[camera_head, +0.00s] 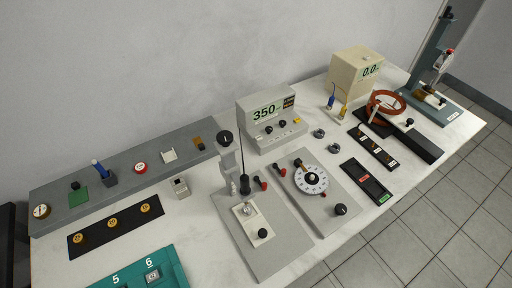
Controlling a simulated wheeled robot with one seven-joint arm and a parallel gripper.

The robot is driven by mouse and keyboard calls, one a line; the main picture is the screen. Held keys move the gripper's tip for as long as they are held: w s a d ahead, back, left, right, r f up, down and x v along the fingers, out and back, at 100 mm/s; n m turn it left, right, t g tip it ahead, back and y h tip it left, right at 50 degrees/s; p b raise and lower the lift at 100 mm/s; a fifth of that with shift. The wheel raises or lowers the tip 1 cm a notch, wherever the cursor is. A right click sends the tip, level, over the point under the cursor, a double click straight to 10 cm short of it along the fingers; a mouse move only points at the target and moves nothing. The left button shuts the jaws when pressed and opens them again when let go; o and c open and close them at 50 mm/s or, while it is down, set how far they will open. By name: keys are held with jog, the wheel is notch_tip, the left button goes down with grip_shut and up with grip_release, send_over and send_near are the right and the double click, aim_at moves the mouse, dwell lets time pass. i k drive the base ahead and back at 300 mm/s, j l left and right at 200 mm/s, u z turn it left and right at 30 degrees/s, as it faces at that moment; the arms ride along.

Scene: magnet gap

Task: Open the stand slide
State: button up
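No thing is plainly marked as the stand slide, so I cannot tell which part it is. A grey stand (227,165) with a black knob at its top rises from a grey base plate (270,255) in the middle of the bench. A light plate with a black knob (262,233) lies at its foot. A second, blue-grey stand (432,55) is at the far right, on a blue-grey base with a small white label. A dark rail (425,145) with a black knob runs out from the red-brown coil (385,103). My gripper is not in view.
A meter reading 350 (265,112) and a beige box reading 0.0 (355,75) stand at the back. A dial plate (312,180) is right of the middle stand. A grey shelf (120,180) and teal case (145,272) are at left. Tiled floor lies at right.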

aim_at(257, 229)
jog(key=u, duration=1.25)
jog(key=k+l+u, duration=0.15)
jog(key=k, duration=0.2)
jog(key=k+l+u, duration=0.2)
jog(key=k+j, duration=0.05)
jog(key=k, duration=0.05)
